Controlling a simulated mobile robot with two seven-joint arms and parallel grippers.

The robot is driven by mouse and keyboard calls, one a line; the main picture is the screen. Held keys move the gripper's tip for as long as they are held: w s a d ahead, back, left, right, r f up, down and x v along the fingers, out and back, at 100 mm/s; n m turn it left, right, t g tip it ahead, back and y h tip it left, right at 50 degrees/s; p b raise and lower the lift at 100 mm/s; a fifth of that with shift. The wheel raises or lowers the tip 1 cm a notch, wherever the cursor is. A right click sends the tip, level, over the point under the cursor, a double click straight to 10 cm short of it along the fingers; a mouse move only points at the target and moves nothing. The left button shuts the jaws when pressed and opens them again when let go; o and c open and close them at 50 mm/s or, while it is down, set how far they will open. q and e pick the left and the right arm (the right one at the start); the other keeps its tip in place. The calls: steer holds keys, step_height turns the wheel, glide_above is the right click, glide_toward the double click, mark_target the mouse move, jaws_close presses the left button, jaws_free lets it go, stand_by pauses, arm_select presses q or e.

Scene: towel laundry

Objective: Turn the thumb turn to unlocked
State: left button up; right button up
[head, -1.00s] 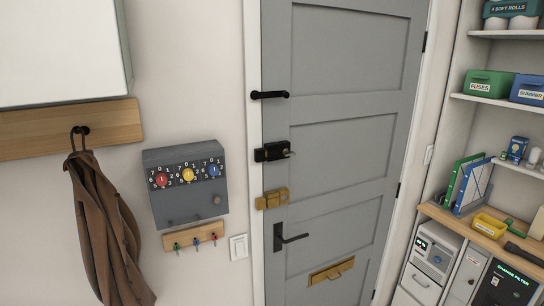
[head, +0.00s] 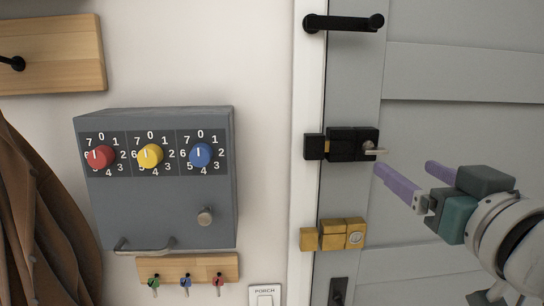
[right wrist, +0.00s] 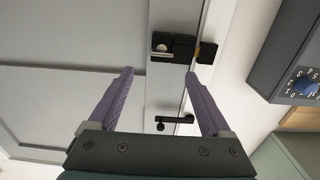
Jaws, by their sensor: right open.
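The thumb turn (head: 376,152) is a small silver lever on the black lock (head: 343,144) at the edge of the grey door. It lies about level, pointing right in the head view. A brass-coloured piece shows between the lock body and its keeper. My right gripper (head: 404,168) is open and empty, just right of and below the thumb turn, apart from it. In the right wrist view the thumb turn (right wrist: 161,54) and black lock (right wrist: 180,47) show beyond the spread purple fingers (right wrist: 159,74). My left gripper is not in view.
A black handle (head: 343,22) is above the lock, and a brass lock (head: 333,235) is below it. A grey box with coloured dials (head: 165,210) hangs on the wall at left, above a key rack (head: 190,268). The door panel (head: 460,75) at right is clear.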

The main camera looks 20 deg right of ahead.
mark_target(378, 151)
steer(key=p+x, duration=0.2)
steer(key=x, duration=0.5)
steer(key=shift+w+a+r, duration=0.1)
steer(key=shift+w, duration=0.3)
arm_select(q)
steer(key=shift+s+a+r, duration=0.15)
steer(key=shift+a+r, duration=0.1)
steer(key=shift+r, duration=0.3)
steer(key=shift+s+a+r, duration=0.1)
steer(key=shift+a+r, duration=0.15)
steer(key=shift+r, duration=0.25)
arm_select(e)
steer(key=shift+w, duration=0.75)
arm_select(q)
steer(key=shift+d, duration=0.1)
arm_select(e)
steer(key=c, duration=0.5)
jaws_close()
